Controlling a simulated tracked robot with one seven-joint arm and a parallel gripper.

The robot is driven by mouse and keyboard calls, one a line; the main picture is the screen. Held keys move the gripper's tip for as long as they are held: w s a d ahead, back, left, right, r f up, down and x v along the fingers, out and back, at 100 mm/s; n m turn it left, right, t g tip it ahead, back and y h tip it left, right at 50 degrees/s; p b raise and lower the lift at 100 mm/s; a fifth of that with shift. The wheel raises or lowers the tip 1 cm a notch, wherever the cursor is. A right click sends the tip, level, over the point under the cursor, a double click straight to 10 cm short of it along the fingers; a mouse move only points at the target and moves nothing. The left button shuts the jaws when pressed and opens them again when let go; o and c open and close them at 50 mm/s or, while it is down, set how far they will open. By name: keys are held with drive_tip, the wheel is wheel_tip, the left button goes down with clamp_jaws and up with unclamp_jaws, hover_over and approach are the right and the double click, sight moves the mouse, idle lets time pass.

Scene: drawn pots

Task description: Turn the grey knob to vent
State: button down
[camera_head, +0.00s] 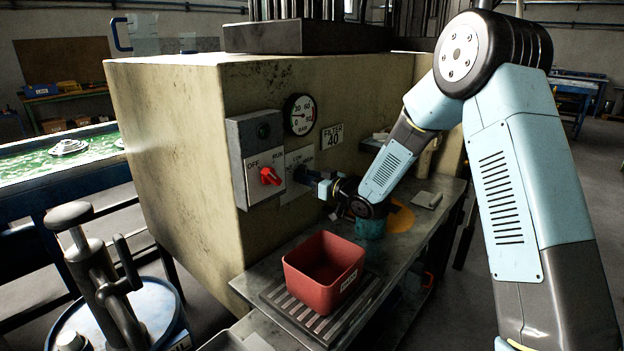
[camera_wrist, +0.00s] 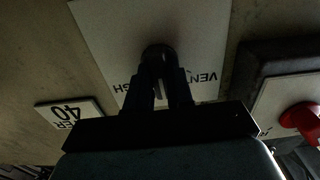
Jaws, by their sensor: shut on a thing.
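The grey knob (camera_wrist: 158,53) sits on a pale label plate (camera_wrist: 120,35), which shows upside down in the wrist view. My gripper (camera_wrist: 160,72) is shut on the knob, one dark finger on each side. In the head view the plate (camera_head: 298,158) is on the front of the cream machine, and my gripper (camera_head: 303,176) reaches it from the right. The fingers hide most of the knob, so I cannot tell which way it points.
A grey switch box with a red knob (camera_head: 270,176) is just left of the plate. A gauge (camera_head: 300,115) and a FILTER 40 sign (camera_head: 332,136) are above. A red bin (camera_head: 324,271) stands on the bench below, and a teal pot (camera_head: 370,227) is under my wrist.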

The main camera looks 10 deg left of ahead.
drive_tip(key=shift+s+a+n, duration=0.1)
drive_tip(key=shift+a+n, duration=0.05)
drive_tip(key=shift+n, duration=1.8)
drive_tip(key=shift+s+a+n, duration=0.15)
drive_tip(key=shift+n, duration=1.75)
drive_tip(key=shift+s+a+n, duration=0.1)
drive_tip(key=shift+a+n, duration=0.05)
drive_tip(key=shift+n, duration=1.8)
drive_tip(key=shift+f, duration=0.15)
drive_tip(key=c, duration=1)
unclamp_jaws()
drive_tip(key=shift+c, duration=0.2)
drive_tip(key=shift+o, duration=0.2)
drive_tip(key=shift+d, duration=0.1)
drive_tip(key=shift+w, duration=0.1)
drive_tip(key=v, duration=1.3)
drive_tip(key=shift+d, duration=0.35)
